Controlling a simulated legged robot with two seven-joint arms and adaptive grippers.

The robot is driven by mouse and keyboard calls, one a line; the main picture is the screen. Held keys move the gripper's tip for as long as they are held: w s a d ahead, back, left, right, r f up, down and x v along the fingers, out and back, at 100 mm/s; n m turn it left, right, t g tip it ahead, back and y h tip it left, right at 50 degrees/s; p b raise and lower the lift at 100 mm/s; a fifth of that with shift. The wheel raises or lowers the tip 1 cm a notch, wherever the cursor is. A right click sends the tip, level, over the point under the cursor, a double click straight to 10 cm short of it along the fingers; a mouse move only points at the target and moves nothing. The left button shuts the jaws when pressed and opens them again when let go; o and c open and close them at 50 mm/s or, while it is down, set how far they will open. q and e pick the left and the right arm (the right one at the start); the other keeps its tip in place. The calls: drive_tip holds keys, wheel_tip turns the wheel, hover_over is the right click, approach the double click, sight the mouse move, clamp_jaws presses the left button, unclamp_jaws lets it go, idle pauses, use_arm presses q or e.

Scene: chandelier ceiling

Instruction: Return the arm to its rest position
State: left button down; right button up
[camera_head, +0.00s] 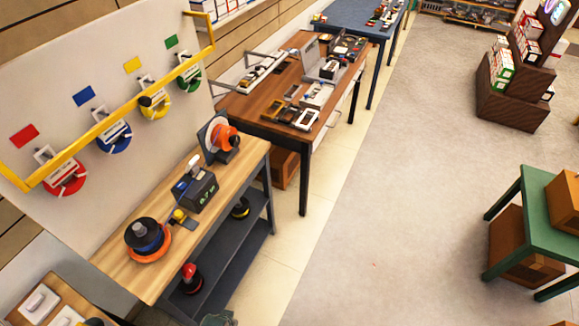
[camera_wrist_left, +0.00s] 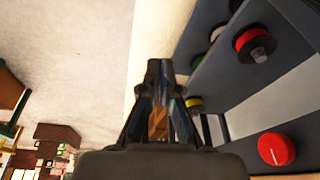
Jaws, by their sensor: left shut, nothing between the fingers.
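My left gripper (camera_wrist_left: 160,70) shows in the left wrist view, with its dark fingers together and nothing held between them. It is in free space, with pale floor to its left and a dark grey shelf unit (camera_wrist_left: 218,75) to its right. No contact with the shelf is visible. In the head view, a small dark shape at the bottom edge may be part of my left arm, but I cannot tell. My right gripper is in neither view.
A wooden-topped workbench (camera_head: 215,205) holds a spool with an orange base (camera_head: 148,240) and a black device (camera_head: 195,188). Red spools (camera_wrist_left: 276,149) sit on its lower shelves. A brown table (camera_head: 268,105) stands behind. A green table (camera_head: 540,215) stands right. Floor (camera_head: 400,170) between is clear.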

use_arm(q)
drive_tip(key=s+a+f+g, duration=0.1)
drive_tip(key=s+f, duration=0.3)
drive_tip(key=f, duration=0.7)
drive_tip(key=s+a+f, duration=0.1)
drive_tip(key=s+f, duration=0.2)
drive_tip(key=f, duration=0.8)
drive_tip(key=s+a+f+g, duration=0.1)
drive_tip(key=s+a+f, duration=0.1)
drive_tip(key=s+f, duration=0.8)
drive_tip(key=s, duration=0.4)
drive_tip(key=shift+a, duration=0.15)
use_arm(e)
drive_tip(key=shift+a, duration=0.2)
use_arm(q)
drive_tip(key=shift+f, duration=0.1)
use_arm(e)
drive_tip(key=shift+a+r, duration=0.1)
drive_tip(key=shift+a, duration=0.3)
